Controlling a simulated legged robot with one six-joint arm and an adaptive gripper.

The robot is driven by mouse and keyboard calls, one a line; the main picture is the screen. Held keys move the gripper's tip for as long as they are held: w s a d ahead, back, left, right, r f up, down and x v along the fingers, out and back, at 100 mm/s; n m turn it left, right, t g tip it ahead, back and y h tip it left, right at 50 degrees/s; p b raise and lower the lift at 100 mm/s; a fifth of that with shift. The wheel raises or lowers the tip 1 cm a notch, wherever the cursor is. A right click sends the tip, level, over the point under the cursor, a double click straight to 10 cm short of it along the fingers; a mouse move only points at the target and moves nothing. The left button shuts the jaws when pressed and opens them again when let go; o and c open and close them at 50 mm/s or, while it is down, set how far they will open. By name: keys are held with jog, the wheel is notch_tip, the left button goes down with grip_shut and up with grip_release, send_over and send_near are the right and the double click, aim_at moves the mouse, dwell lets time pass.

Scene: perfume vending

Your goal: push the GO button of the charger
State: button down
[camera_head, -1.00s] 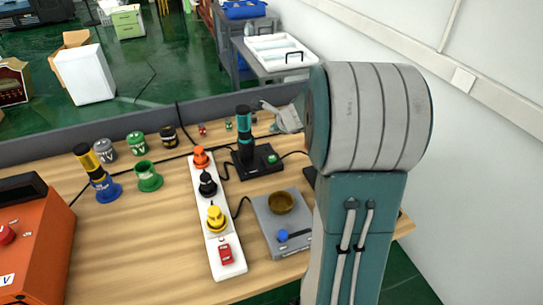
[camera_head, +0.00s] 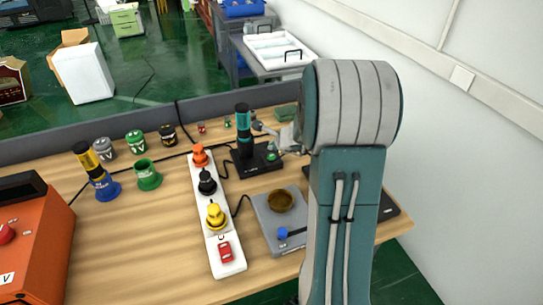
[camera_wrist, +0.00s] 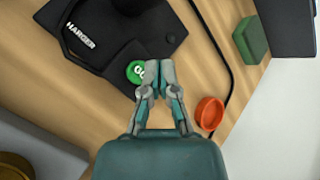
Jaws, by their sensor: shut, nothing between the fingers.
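The charger (camera_head: 245,167) is a black base with a black and teal cylinder standing in it, on the wooden table. Its round green GO button (camera_wrist: 136,72) is on the right part of the base; it also shows in the head view (camera_head: 271,156). In the wrist view my gripper (camera_wrist: 160,68) is shut and empty. Its fingertips overlap the button's right edge in the picture and hide part of the letters. Whether they touch the button I cannot tell. In the head view my gripper (camera_head: 262,128) appears close to the charger's cylinder, partly behind my arm.
An orange ring-like cap (camera_wrist: 209,112) and a green block (camera_wrist: 251,40) lie to the right of the charger. A black cable runs between. A white power strip (camera_head: 228,259) with plugs and a grey device (camera_head: 266,219) with a bowl stand nearby.

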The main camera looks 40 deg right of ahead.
aim_at(273, 156)
jog(key=shift+f, duration=0.65)
jog(key=shift+f, duration=0.1)
dwell(0.9)
jog(key=shift+f, duration=0.2)
jog(key=shift+f, duration=0.5)
dwell(0.7)
jog(key=shift+r, duration=0.9)
jog(key=shift+r, duration=0.1)
jog(key=shift+r, duration=2.45)
